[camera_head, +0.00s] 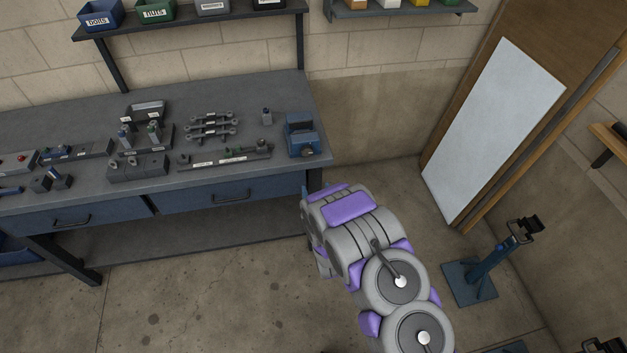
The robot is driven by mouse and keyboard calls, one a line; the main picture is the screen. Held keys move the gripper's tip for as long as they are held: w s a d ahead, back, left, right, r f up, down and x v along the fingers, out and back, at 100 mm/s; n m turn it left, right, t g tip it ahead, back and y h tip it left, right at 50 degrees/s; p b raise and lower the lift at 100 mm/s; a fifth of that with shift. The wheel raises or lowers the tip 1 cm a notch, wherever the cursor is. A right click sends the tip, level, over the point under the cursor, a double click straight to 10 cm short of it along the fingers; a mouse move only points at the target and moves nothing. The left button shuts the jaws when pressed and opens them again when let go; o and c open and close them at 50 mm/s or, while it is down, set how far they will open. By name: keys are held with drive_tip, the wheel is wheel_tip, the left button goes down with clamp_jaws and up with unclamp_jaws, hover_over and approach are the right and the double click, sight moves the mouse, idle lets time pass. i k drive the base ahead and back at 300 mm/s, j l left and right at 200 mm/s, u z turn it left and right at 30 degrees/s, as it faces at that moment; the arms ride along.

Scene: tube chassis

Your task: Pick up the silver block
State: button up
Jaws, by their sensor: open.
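A workbench (60,122) with a dark grey top stands on the left. A pale silver-grey block (148,106) lies on a dark holder towards its back. A small upright grey piece (266,116) stands alone near the bench's right end. I cannot tell which one is the silver block. My arm reaches up from the bottom right, and my gripper (306,202) is at its far end, just off the bench's front right corner. It is open and apart from both pieces. Its fingers are mostly hidden by the arm, and nothing shows in them.
A blue vise (301,136) sits at the bench's right corner, close to my gripper. Linkages (212,126), a long bar (225,158) and fixture blocks (138,168) crowd the bench. Labelled bins (156,11) stand on a shelf above. A blue stand (488,265) is on the floor at right.

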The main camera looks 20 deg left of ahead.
sight(266, 119)
drive_tip(key=u, duration=1.25)
